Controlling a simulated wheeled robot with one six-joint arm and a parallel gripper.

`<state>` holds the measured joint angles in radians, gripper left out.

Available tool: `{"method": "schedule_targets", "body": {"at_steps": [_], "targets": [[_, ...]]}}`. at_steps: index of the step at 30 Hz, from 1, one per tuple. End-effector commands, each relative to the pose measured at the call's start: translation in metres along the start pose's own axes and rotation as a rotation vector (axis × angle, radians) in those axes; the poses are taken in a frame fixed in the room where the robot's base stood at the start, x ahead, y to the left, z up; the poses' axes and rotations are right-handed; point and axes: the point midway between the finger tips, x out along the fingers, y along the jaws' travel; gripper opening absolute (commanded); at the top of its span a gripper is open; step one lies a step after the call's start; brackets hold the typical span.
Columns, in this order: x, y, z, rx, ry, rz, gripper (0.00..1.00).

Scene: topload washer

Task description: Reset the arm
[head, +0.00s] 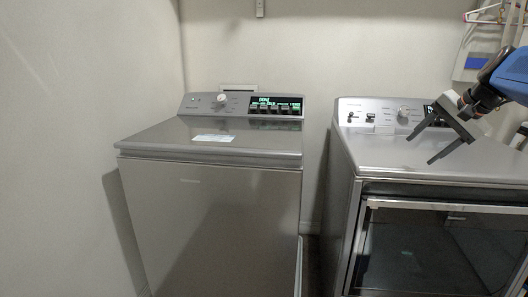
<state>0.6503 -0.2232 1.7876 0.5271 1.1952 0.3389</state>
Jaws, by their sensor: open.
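My gripper (421,146) is at the right of the head view, at the end of my blue and black arm. Its two dark fingers are spread apart with nothing between them. In the picture it overlaps the top of the right-hand machine; I cannot tell how far above that top it is. The topload washer (210,215) stands left of centre with its lid (170,138) shut. Its lit control panel (276,105) shows green text. My gripper is well to the right of the washer and apart from it.
A second machine (435,197) with a dark glass front door stands at the right, with a narrow gap between it and the washer. A wall is close on the washer's left. Hangers (484,16) hang at the upper right. The space above the washer is clear.

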Motion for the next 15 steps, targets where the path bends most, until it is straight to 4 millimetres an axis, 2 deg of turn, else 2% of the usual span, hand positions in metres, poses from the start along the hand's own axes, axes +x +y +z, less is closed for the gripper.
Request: {"method": "schedule_targets", "body": {"at_steps": [1, 6, 11, 15], "targets": [[0.006, 0.003, 0.028, -0.055, -0.01, 0.017, 0.57], [0.025, 0.029, 0.106, -0.243, -0.037, 0.083, 0.57], [0.041, 0.063, 0.172, -0.43, -0.058, 0.135, 0.57], [0.053, 0.102, 0.223, -0.6, -0.075, 0.174, 0.57]]}}
